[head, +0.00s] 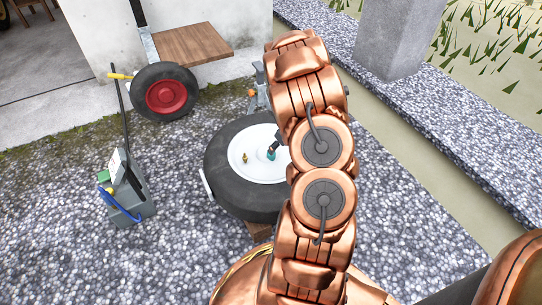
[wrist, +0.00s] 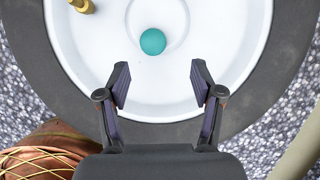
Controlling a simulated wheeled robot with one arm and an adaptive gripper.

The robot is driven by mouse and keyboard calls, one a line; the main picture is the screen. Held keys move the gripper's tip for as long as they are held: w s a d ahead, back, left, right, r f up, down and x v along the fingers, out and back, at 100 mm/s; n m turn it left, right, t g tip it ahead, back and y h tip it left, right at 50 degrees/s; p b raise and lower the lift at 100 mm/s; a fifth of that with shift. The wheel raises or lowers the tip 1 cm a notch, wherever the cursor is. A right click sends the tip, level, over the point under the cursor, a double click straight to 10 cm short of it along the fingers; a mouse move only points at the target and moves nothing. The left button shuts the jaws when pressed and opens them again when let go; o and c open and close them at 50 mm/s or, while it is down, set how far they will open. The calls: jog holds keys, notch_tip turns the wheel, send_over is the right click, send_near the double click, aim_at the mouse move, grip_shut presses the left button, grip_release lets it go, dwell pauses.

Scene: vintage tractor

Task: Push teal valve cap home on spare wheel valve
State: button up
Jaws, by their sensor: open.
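The spare wheel (head: 226,185) lies flat with a white disc (head: 245,175) in a dark tyre. The teal valve cap (head: 271,155) stands on the disc right of its middle. In the wrist view the cap (wrist: 153,41) appears as a round teal top, hiding whatever is under it, so how far it sits on a valve cannot be told. My gripper (wrist: 160,80) is open and empty, its fingertips apart and just below the cap in the picture, not around it. In the head view my arm hides most of the gripper.
A brass fitting (wrist: 82,5) sits on the disc at upper left in the wrist view. A red-hubbed wheel (head: 166,96) and wooden board (head: 192,45) are behind. A stone pillar (head: 398,35) stands at the right.

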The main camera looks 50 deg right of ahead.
jog(key=shift+b+x, duration=0.4)
jog(key=shift+x, duration=1.05)
jog(key=shift+w+a+b+x, duration=0.15)
jog(key=shift+b+x, duration=0.35)
jog(key=shift+x, duration=0.8)
jog(key=shift+w+a+b+x, duration=0.1)
jog(key=shift+a+b+x, duration=0.3)
jog(key=shift+x, duration=0.85)
jog(key=shift+d+r, duration=0.15)
jog(key=c, duration=1)
